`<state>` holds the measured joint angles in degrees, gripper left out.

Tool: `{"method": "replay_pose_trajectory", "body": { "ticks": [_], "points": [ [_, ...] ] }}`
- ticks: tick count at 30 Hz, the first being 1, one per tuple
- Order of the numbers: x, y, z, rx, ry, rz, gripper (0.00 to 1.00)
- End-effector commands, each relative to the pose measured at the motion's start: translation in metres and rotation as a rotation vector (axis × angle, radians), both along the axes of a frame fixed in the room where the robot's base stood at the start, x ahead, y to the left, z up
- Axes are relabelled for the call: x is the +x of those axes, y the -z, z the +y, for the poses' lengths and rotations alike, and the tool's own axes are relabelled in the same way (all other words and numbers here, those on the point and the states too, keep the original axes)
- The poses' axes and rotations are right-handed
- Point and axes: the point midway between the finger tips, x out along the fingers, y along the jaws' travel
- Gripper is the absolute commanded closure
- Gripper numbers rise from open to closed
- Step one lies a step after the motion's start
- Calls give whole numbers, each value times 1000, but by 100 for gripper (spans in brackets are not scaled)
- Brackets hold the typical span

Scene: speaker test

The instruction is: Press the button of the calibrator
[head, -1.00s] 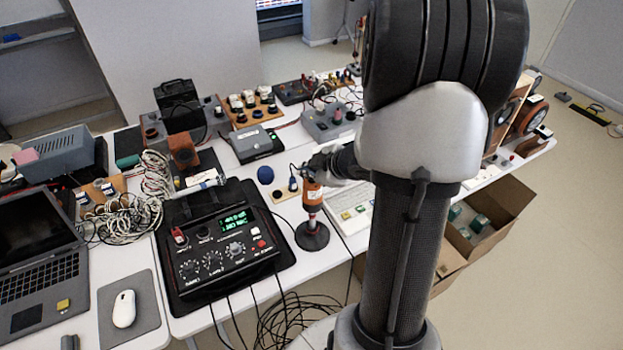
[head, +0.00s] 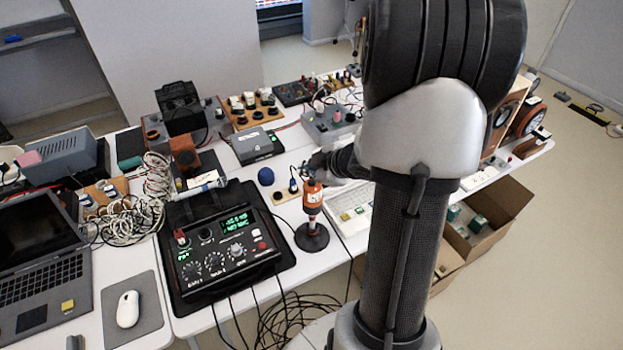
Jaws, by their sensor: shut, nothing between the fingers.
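An orange cylindrical device (head: 313,198), which appears to be the calibrator, stands upright on a round black base (head: 312,238) near the middle of the white table. My gripper (head: 306,174) is shut and empty at the upper end of this device, reaching in from the right. The fingertips are small and dark here, so I cannot tell whether they touch it. The button cannot be made out.
A black box with knobs and a green display (head: 226,250) lies left of the orange device. A blue ball (head: 266,177) and a white keyboard-like unit (head: 350,205) are close by. Loose cables (head: 285,318) hang at the front edge. A laptop (head: 40,265) is far left.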

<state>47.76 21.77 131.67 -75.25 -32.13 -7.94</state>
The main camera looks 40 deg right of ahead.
Motion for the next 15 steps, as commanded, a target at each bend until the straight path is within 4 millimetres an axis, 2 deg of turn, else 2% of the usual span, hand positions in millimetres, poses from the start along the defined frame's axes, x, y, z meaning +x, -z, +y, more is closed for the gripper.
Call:
{"method": "replay_pose_trajectory", "body": {
  "ticks": [8, 15],
  "points": [
    [0, -3, 0, 1, -1, 1, 100],
    [0, -25, 0, 1, 1, 0, 100]
  ]
}}
